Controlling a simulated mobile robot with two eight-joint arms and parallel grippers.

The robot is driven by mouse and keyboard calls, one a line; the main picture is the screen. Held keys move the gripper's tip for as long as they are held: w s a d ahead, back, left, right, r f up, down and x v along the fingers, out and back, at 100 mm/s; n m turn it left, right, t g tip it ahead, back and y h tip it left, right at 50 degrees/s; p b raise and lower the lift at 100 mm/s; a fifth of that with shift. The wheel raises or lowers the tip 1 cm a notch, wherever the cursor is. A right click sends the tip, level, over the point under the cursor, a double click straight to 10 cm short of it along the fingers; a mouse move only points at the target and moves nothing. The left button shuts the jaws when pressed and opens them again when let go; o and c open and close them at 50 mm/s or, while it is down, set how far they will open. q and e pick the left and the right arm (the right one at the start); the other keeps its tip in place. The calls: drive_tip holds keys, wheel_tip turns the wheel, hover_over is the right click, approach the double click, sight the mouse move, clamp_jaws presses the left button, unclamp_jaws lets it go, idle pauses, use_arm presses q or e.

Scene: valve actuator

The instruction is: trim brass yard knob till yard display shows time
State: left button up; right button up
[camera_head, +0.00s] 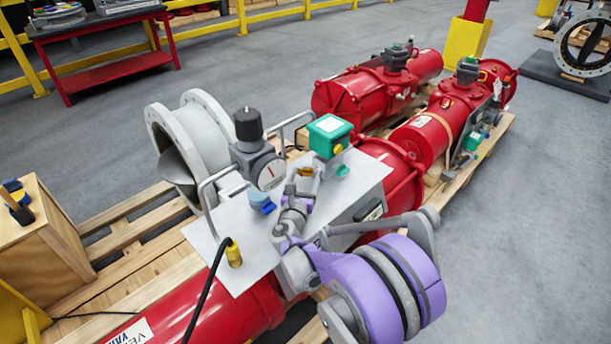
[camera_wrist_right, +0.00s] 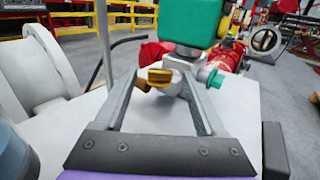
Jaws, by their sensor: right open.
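A small brass knob (camera_head: 305,171) sits low under a green box on the grey plate of a red valve actuator. In the right wrist view the brass knob (camera_wrist_right: 159,76) shows between the ends of my right gripper's fingers. My right gripper (camera_head: 301,191) is open and reaches up toward the knob from below. I cannot tell whether a finger touches it. The green box (camera_head: 330,135) has a white face on top, too small to read. A round gauge (camera_head: 271,174) with a red needle faces me to the left. My left gripper is not in view.
A black-topped regulator (camera_head: 249,125) and bent metal rails stand left of the knob. A blue fitting (camera_head: 262,202) and a yellow connector (camera_head: 234,254) with a black cable are on the plate (camera_head: 240,225). More red actuators (camera_head: 352,97) lie behind on pallets.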

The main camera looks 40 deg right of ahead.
drive_tip(key=shift+w+d, duration=0.3)
drive_tip(key=shift+d, duration=0.15)
clamp_jaws()
drive_tip(key=shift+s+d+r+n+t+y+p, duration=0.1)
drive_tip(key=shift+n+t+y+p, duration=0.1)
drive_tip(key=shift+n+t+y, duration=0.2)
drive_tip(key=shift+s+d+r+n+t+y+p, duration=0.1)
drive_tip(key=shift+n+t+y+p, duration=0.1)
drive_tip(key=shift+n+t+y, duration=0.15)
drive_tip(key=shift+n+t+y+p, duration=0.25)
drive_tip(key=shift+t+y+p, duration=0.1)
drive_tip(key=shift+f+n+t+y, duration=0.15)
drive_tip(key=shift+n+t+y, duration=0.25)
drive_tip(key=shift+y, duration=0.1)
unclamp_jaws()
